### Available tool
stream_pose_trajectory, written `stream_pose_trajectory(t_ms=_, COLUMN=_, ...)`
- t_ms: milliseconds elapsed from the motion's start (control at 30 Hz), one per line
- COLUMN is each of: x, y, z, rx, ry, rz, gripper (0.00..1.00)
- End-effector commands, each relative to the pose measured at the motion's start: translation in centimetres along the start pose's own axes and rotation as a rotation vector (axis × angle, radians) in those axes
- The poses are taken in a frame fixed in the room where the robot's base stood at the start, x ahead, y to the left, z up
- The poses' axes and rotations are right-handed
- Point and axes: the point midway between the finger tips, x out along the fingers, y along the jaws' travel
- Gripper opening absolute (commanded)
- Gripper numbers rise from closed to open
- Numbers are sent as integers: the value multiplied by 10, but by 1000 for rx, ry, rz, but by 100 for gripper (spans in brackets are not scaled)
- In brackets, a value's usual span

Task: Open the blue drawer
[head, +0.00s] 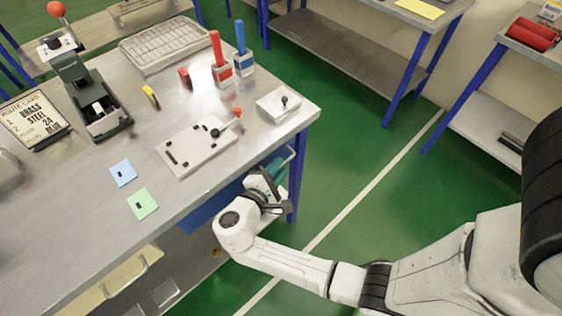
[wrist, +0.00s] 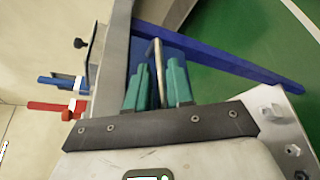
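The blue drawer (head: 208,208) is under the front edge of the metal workbench in the head view, partly hidden by my arm. Its blue front (wrist: 174,48) shows behind the fingers in the wrist view. A thin metal handle (wrist: 158,65) stands out from that front. My gripper (head: 284,165) is at the drawer below the bench's right corner. In the wrist view its two teal fingers (wrist: 160,88) are close together, one on each side of the handle, which runs between them. Whether the drawer is slid out at all is hard to see.
The workbench top (head: 90,230) holds a white plate with an orange knob (head: 198,145), a small white block (head: 279,104), and red (head: 221,72) and blue (head: 244,65) handled tools. A blue leg (head: 297,180) stands beside my gripper. Green floor (head: 400,180) is clear to the right.

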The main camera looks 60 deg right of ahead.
Motion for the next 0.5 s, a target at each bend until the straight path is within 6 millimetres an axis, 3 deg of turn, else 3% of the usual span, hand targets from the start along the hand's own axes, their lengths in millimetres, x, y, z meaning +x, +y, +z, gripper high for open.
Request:
stream_pose_trajectory(t_ms=200, x=20, y=0, z=0, rx=1, ry=-1, rz=-1, gripper=21)
stream_pose_trajectory(t_ms=500, x=24, y=0, z=0, rx=2, ry=0, rz=-1, gripper=21)
